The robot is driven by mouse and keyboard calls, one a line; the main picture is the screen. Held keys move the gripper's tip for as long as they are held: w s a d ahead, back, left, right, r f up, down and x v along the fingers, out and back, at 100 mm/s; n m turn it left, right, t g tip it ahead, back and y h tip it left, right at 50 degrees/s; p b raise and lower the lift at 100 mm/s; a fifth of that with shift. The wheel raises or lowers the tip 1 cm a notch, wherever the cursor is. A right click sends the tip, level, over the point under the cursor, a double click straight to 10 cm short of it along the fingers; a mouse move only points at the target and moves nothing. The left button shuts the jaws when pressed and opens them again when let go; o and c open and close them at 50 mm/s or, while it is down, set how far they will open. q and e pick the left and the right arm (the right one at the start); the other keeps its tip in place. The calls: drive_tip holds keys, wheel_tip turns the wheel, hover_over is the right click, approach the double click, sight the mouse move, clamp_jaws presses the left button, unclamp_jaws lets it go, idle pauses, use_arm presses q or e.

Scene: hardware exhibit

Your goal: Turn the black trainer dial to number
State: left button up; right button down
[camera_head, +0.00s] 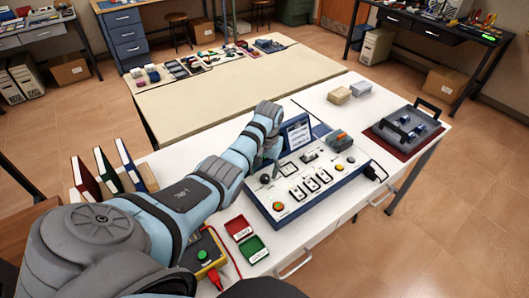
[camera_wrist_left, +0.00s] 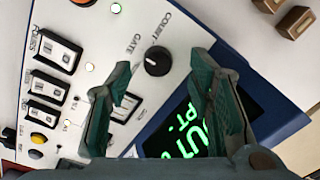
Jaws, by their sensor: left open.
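The trainer (camera_head: 335,195) is a white-topped panel with blue sides on the white table, with a screen, switches and buttons. Its round black dial (camera_wrist_left: 158,60) has a white mark and sits by the words COUNT and GATE in the left wrist view. In the head view the dial (camera_head: 264,179) shows near the panel's left edge. My left gripper (camera_wrist_left: 160,85) is open, its two fingers spread either side of the dial's line, with nothing between them. In the head view this gripper (camera_head: 266,163) is over the panel's left side, partly hidden by its arm. My right gripper is out of view.
The lit screen (camera_wrist_left: 195,130) stands close to the left gripper's right finger. A row of rocker switches (camera_wrist_left: 52,60) lies to the left. Red and green trays (camera_head: 240,228), a yellow box (camera_head: 207,250) and upright books (camera_head: 105,170) are near my left arm.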

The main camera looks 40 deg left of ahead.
sight(266, 175)
use_arm(q)
drive_tip(key=f, duration=0.2)
drive_tip(key=w+f, duration=0.1)
drive_tip(key=shift+f+b, duration=0.35)
drive_tip(key=shift+w+f, duration=0.1)
drive_tip(key=shift+f, duration=0.15)
drive_tip(key=shift+s+r, duration=0.25)
drive_tip(key=shift+s, duration=0.1)
drive_tip(key=shift+c, duration=1.3)
drive_tip(key=shift+w, duration=0.1)
clamp_jaws()
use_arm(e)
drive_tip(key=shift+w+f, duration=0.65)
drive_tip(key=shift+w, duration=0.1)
